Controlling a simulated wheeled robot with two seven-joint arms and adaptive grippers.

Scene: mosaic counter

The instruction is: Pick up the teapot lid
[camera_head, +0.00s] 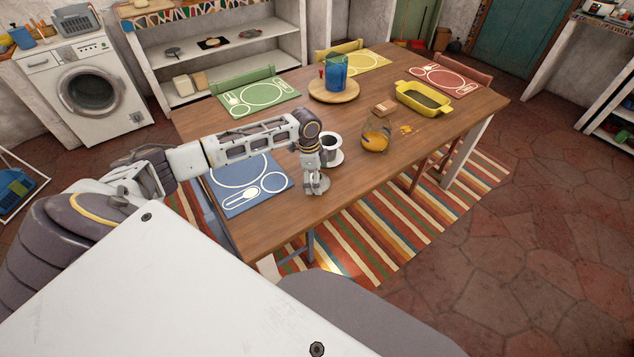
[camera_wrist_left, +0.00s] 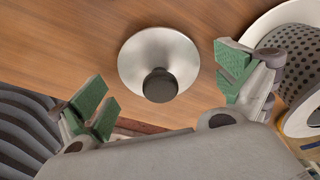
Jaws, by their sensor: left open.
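The teapot lid, a round silver disc with a dark knob (camera_wrist_left: 158,70), lies on the wooden table in the left wrist view. My left gripper (camera_head: 314,178) points down over the table's near edge in the head view and hides most of the lid there. In the left wrist view its two green-padded fingers (camera_wrist_left: 165,90) stand wide apart, one on each side of the lid, with nothing between them touching it. I cannot tell the exact height above the knob. My right gripper is in neither view.
A white vessel with a dark inside (camera_head: 332,147) stands close behind my left gripper. Its rim is near the right finger in the wrist view. A glass jar with orange contents (camera_head: 375,140), a yellow dish (camera_head: 423,98) and a blue placemat (camera_head: 240,187) are also on the table.

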